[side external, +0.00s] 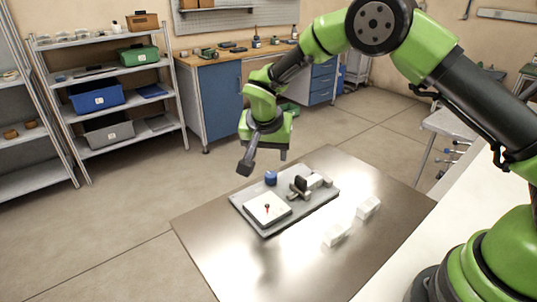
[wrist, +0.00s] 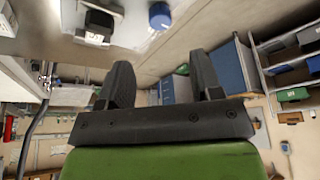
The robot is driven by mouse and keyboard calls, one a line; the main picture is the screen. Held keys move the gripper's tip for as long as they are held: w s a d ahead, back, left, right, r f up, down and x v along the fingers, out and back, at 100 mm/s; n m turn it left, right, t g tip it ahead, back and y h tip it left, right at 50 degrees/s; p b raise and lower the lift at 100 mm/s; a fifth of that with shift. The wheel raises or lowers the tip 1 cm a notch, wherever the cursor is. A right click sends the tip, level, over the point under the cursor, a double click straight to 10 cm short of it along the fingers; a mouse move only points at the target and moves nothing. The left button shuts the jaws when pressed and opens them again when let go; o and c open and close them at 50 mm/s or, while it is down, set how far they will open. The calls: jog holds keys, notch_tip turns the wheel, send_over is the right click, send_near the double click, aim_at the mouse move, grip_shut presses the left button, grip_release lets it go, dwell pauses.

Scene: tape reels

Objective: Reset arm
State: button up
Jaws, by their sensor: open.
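My green arm reaches in from the right in the side external view. My gripper (side external: 264,160) hangs above the far left edge of the metal table (side external: 300,265). In the wrist view my gripper (wrist: 163,85) shows two dark fingers spread apart with nothing between them. A grey board (side external: 318,208) on the table carries a white square plate (side external: 267,208) with a small dark red-tipped pin. It also carries a blue round piece (side external: 271,178) and a dark block on a light fixture (side external: 300,186). The blue piece also shows in the wrist view (wrist: 159,15).
Two white blocks, one nearer (side external: 335,235) and one farther (side external: 368,207), stand on the table right of the board. A workbench (side external: 225,95) and shelves with bins (side external: 100,95) stand behind. The near part of the table is clear.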

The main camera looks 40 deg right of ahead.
jog(key=s+d+r+n+t+y, duration=0.1)
jog(key=s+r, duration=0.4)
jog(key=r, duration=0.3)
jog(key=s+d+r+n+y, duration=0.1)
jog(key=s+r, duration=0.5)
jog(key=r, duration=0.3)
jog(key=s+r+n+t+y, duration=0.3)
jog(key=s, duration=1.4)
jog(key=shift+s+a+n, duration=0.3)
jog(key=shift+a, duration=0.1)
